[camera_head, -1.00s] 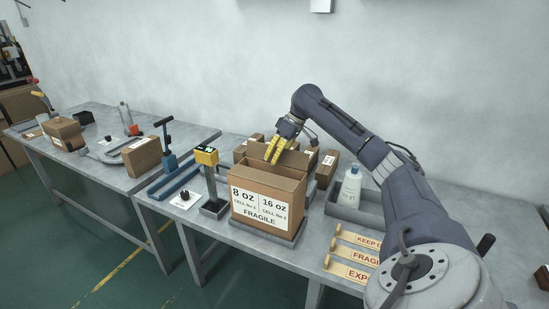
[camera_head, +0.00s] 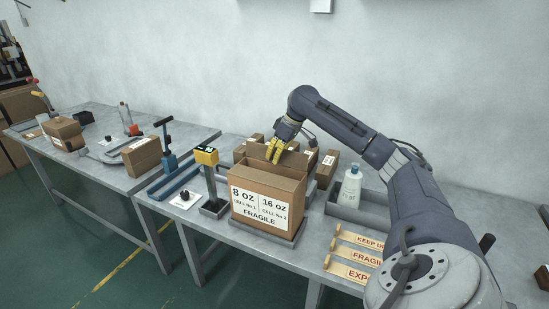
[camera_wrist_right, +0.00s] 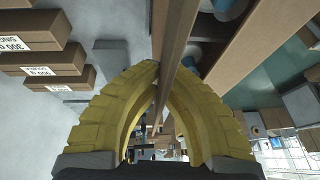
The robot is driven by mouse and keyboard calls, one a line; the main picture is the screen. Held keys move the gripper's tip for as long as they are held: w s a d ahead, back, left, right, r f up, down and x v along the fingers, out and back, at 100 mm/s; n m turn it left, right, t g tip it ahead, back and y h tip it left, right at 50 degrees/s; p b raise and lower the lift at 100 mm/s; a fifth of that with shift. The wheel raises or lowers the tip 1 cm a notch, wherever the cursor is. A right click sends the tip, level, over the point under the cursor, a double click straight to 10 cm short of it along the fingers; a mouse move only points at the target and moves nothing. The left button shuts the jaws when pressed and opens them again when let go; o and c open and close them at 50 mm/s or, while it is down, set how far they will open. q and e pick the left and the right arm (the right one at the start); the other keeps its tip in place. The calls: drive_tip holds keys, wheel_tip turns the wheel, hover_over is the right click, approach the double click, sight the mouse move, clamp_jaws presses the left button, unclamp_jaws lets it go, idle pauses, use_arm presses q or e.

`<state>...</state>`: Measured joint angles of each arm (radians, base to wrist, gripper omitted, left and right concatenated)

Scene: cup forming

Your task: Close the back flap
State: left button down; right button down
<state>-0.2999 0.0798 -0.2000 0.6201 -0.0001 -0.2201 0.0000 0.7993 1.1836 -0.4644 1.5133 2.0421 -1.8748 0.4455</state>
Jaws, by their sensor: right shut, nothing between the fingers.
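An open brown carton (camera_head: 268,208) stands on a grey tray in the head view, its front label reading 8 oz, 16 oz and FRAGILE. Its back flap (camera_head: 293,160) stands up at the rear edge. My right gripper (camera_head: 272,160) has yellow fingers, shut and empty, at the top of the back flap. In the right wrist view the fingers (camera_wrist_right: 153,66) meet close to a thin brown edge (camera_wrist_right: 179,38), which looks like the flap seen edge-on. I cannot tell whether they touch it. My left gripper is not in view.
Small boxes (camera_head: 328,165) stand close behind the carton. A yellow-topped post (camera_head: 207,157) is at its left. A grey bin with a white bottle (camera_head: 350,187) and wooden label stamps (camera_head: 350,273) are at its right.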

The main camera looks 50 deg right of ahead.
drive_tip(key=shift+s+a+n+t+h, duration=0.1)
drive_tip(key=shift+a+n+t+h, duration=0.15)
drive_tip(key=shift+h, duration=0.5)
drive_tip(key=shift+s+a+n+t+h, duration=0.15)
drive_tip(key=shift+t+h, duration=0.15)
drive_tip(key=shift+h, duration=0.5)
drive_tip(key=shift+w+a+n+t+h, duration=0.15)
drive_tip(key=shift+n+t+h, duration=0.1)
drive_tip(key=shift+h, duration=0.5)
drive_tip(key=shift+s, duration=0.1)
drive_tip(key=c, duration=2.1)
unclamp_jaws()
drive_tip(key=shift+c, duration=0.2)
drive_tip(key=o, duration=0.5)
drive_tip(key=v, duration=1.2)
drive_tip(key=shift+f, duration=0.15)
drive_tip(key=shift+s+a, duration=0.1)
drive_tip(key=shift+a, duration=0.05)
